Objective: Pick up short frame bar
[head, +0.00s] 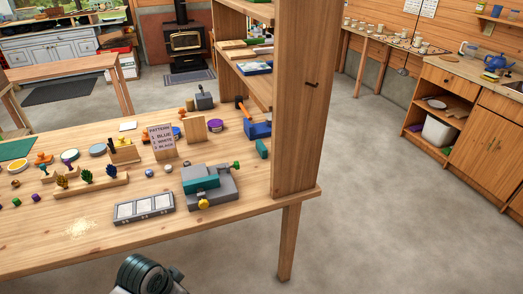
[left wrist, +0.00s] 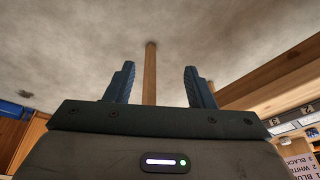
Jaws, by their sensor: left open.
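I cannot pick out a short frame bar with certainty in either view. In the left wrist view my left gripper (left wrist: 157,70) is open, with its two dark blue fingers apart and nothing held between them. Grey floor and a wooden post show behind the fingers, and the post is well beyond them. In the head view a dark rounded part of my own arm shows at the bottom edge, but no gripper fingers show. My right gripper is in neither view.
The wooden workbench (head: 130,240) holds a grey and teal clamping fixture (head: 222,190), a three-compartment tray (head: 118,212), a pattern card (head: 162,142) and a slotted wooden rack (head: 78,190). A tall wooden shelf unit (head: 305,110) stands at its right end. Floor (head: 400,230) to the right is clear.

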